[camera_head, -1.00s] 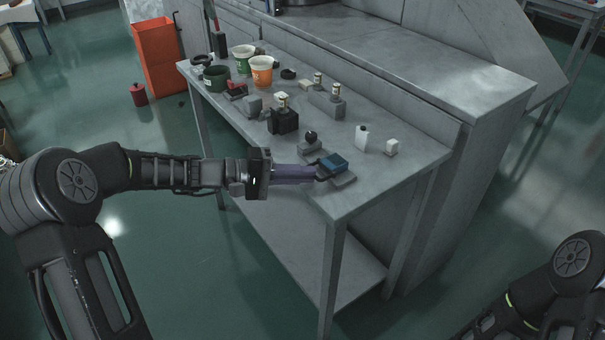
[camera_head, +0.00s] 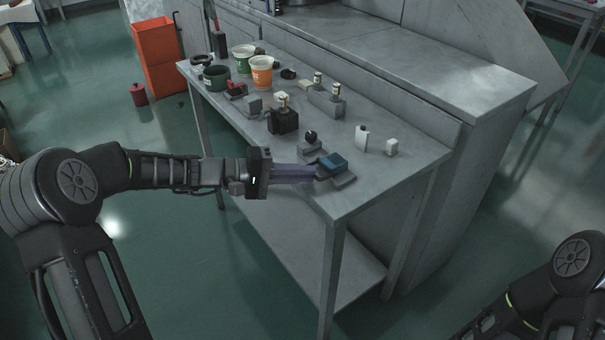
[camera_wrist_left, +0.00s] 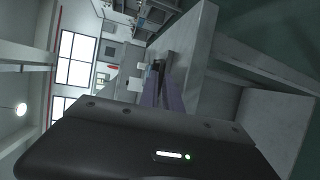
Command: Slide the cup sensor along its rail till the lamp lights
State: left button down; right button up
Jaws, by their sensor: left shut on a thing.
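The cup sensor looks like a small blue-topped block (camera_head: 334,161) near the table's front right corner. It sits on a low grey rail-like base (camera_head: 345,181). My left gripper (camera_head: 318,172) reaches in from the left with its purple fingers shut on the sensor's dark near side. The fingers also show in the left wrist view (camera_wrist_left: 161,72), where the grip itself is small and dark. A dark ball on a grey block (camera_head: 310,137) stands just behind the sensor. I cannot tell which part is the lamp or see any clear glow. My right gripper is out of view.
On the grey table, a black box (camera_head: 283,120), a white bottle-like piece (camera_head: 361,139) and a small white block (camera_head: 391,147) stand behind the sensor. Green and orange cups (camera_head: 262,72) stand at the far left end. The table's front right corner is bare.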

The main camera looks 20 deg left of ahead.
pick_arm(q)
jog(key=shift+w+a+f+b, duration=0.25)
jog(key=shift+w+a+b, duration=0.05)
jog(key=shift+a+b, duration=0.1)
jog(key=shift+w+a+r, duration=0.1)
jog(key=shift+w+a, duration=0.1)
jog(key=shift+a, duration=0.05)
jog(key=shift+r, duration=0.1)
jog(key=c, duration=1.8)
grip_release()
jog(key=v, duration=0.8)
jog(key=shift+d, duration=0.1)
